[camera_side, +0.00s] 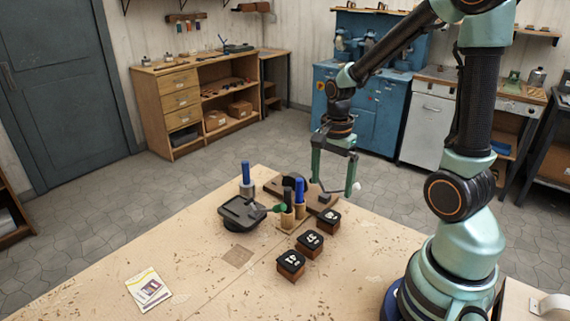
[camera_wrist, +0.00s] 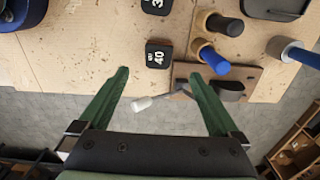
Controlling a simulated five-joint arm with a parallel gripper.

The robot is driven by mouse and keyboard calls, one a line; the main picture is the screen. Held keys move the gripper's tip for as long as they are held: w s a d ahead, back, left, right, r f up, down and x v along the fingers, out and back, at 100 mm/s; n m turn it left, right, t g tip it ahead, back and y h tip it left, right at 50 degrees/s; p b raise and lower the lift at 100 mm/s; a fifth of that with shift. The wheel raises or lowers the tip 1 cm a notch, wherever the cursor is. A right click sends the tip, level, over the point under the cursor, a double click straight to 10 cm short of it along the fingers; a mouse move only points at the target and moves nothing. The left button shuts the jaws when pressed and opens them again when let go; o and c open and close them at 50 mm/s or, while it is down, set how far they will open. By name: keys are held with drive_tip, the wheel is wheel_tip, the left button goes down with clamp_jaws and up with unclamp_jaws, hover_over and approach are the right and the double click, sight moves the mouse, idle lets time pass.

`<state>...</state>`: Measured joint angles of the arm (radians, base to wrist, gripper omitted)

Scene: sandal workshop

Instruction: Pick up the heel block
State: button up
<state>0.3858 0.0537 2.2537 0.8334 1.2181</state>
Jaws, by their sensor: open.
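Several small wooden blocks with black numbered tops stand in a row on the bench, at front (camera_side: 291,264), middle (camera_side: 310,242) and back (camera_side: 329,220). The wrist view shows one marked 40 (camera_wrist: 158,54) and part of another at the top edge (camera_wrist: 157,5). A dark curved piece (camera_wrist: 230,90) lies on a brown wooden board. I cannot tell for sure which of these is the heel block. My gripper (camera_side: 333,187) is open and empty, pointing down above the bench's far edge. In the wrist view its fingertips (camera_wrist: 159,76) are apart, with the 40 block beyond them.
A white-headed mallet (camera_wrist: 143,104) shows between my fingers, its handle by the board. Blue-handled (camera_side: 299,192) and black-handled tools stand upright beside the blocks. A black tray-like piece (camera_side: 240,211) sits left.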

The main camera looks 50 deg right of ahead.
sight(330, 215)
wheel_tip(330, 215, down, 6)
drive_tip(key=shift+f, duration=0.2)
drive_tip(key=shift+s+d+f, duration=0.1)
drive_tip(key=shift+d+f, duration=0.05)
drive_tip(key=shift+f, duration=1.2)
drive_tip(key=shift+d+f, duration=0.15)
drive_tip(key=shift+f, duration=1.2)
drive_tip(key=c, duration=1.4)
drive_tip(key=shift+r, duration=0.1)
drive_tip(key=shift+c, duration=0.2)
